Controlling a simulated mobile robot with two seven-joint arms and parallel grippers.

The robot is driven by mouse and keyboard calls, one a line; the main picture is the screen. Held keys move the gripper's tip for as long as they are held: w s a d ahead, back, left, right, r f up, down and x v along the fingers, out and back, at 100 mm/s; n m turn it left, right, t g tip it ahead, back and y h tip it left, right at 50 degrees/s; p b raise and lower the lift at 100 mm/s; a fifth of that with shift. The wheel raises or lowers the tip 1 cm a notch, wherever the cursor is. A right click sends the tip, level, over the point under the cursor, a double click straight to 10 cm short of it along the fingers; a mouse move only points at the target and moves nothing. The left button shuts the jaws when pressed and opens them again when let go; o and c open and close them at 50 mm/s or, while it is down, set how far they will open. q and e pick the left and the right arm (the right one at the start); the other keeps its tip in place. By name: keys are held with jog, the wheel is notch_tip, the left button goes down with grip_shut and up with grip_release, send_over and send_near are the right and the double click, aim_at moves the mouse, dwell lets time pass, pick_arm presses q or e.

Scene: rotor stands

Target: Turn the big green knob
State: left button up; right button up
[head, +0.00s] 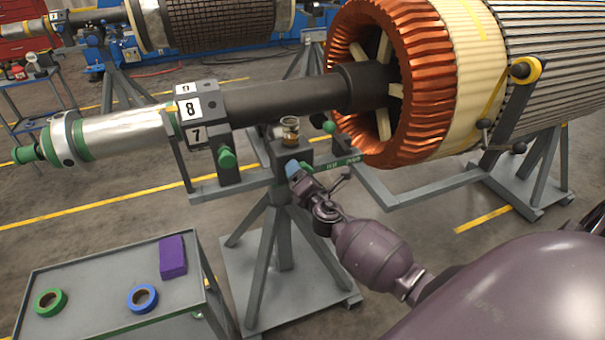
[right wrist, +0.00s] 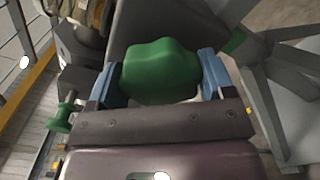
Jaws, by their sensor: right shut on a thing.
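The big green knob (right wrist: 160,68) has a lobed rim and fills the middle of the right wrist view. My right gripper (right wrist: 161,80) is shut on it, with one blue finger on each side. In the head view my right gripper (head: 294,170) is at the dark block on top of the grey stand, below the long shaft. There the knob is mostly hidden by the fingers. My left gripper is not in view.
The shaft (head: 285,98) with number plates runs above the stand (head: 283,225) into a copper-wound rotor (head: 430,75). Other green knobs (head: 227,158) are close by. A grey cart (head: 85,275) with tape rolls and a purple block stands at the lower left.

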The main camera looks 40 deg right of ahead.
jog(key=n+p, duration=0.1)
jog(key=n, duration=0.4)
jog(key=shift+r+p, duration=0.1)
jog(key=shift+p, duration=0.3)
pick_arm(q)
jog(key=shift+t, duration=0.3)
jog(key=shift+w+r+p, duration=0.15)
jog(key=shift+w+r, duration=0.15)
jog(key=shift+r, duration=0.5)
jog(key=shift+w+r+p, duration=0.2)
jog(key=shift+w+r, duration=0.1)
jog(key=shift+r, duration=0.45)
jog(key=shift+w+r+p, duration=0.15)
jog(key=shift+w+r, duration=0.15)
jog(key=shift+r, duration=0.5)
pick_arm(e)
jog(key=shift+a+n, duration=0.1)
jog(key=shift+n, duration=1.4)
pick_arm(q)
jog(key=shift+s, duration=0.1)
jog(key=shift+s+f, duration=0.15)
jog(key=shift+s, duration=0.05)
pick_arm(e)
jog(key=o, duration=0.8)
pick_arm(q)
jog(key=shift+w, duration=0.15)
pick_arm(e)
jog(key=shift+o, duration=0.6)
jog(key=shift+s, duration=0.15)
